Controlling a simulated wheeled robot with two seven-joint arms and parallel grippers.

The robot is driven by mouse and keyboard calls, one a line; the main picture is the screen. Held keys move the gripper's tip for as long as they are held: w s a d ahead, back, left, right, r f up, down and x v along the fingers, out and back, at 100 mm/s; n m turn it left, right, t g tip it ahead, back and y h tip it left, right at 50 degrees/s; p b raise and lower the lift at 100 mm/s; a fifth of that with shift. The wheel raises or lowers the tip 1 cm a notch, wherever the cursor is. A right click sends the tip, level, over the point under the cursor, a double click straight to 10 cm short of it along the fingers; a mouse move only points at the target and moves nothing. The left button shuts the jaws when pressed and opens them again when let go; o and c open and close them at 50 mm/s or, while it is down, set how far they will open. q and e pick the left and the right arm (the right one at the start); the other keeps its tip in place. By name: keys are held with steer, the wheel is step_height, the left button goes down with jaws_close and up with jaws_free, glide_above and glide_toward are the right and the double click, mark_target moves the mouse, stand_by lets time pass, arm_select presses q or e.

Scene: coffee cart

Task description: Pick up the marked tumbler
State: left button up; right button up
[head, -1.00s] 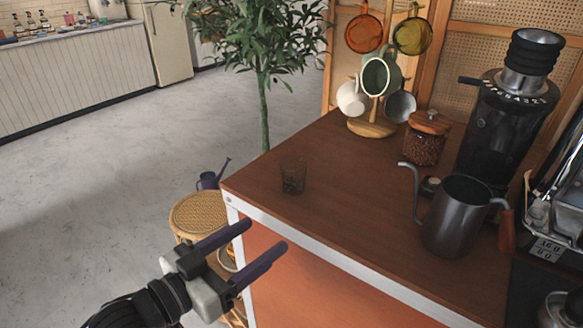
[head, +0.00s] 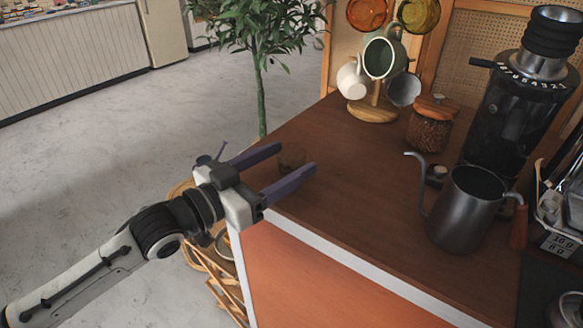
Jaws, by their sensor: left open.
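The tumbler (head: 291,157) is a small, clear brownish glass standing upright on the wooden cart top near its left edge. I cannot make out a mark on it. My left gripper (head: 297,158) is open, with its two purple fingers pointing right toward the glass. The fingers lie on either side of the tumbler in the picture, and the near finger hides its lower part. I cannot tell whether they touch it. My right gripper is not in view.
A dark gooseneck kettle (head: 465,210), a jar of beans (head: 430,128), a mug tree (head: 373,112) with several cups, and a black grinder (head: 505,115) stand to the right. The cart top (head: 350,190) between tumbler and kettle is clear. A wicker stool (head: 212,262) stands left of the cart.

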arm_select(q)
steer(key=shift+x, duration=1.05)
steer(key=c, duration=1.2)
steer(key=shift+o, duration=0.2)
steer(key=shift+r, duration=0.1)
